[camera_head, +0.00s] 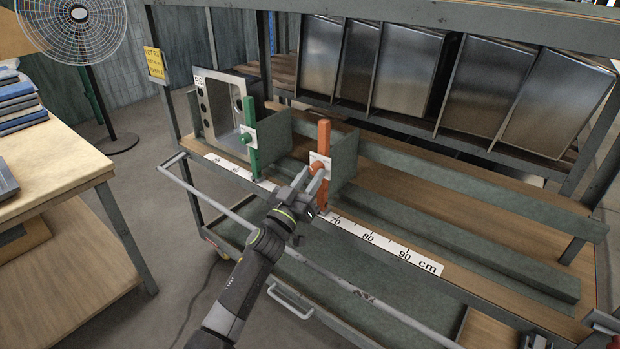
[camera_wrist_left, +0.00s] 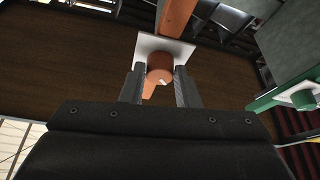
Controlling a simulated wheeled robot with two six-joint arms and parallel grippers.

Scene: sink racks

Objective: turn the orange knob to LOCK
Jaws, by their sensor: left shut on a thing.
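The orange knob (camera_head: 317,168) sits on a white plate (camera_head: 322,160) on the orange upright post (camera_head: 324,135) of the rack. My left gripper (camera_head: 312,180) reaches the knob from the front and is shut on it. In the left wrist view the orange knob (camera_wrist_left: 159,68) lies between the two fingers (camera_wrist_left: 160,85), with a pale mark on its lower part. The white plate (camera_wrist_left: 150,45) shows behind it. Any lettering on the plate is too small to read. My right gripper (camera_head: 598,325) shows only in part at the lower right edge.
A green post with a green knob (camera_head: 246,138) stands to the left of the orange post. A metal sink (camera_head: 218,105) stands further left in the rack. A scale strip (camera_head: 385,243) and a grey rail (camera_head: 335,280) run along the cart's front. A wooden table (camera_head: 50,160) is at the left.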

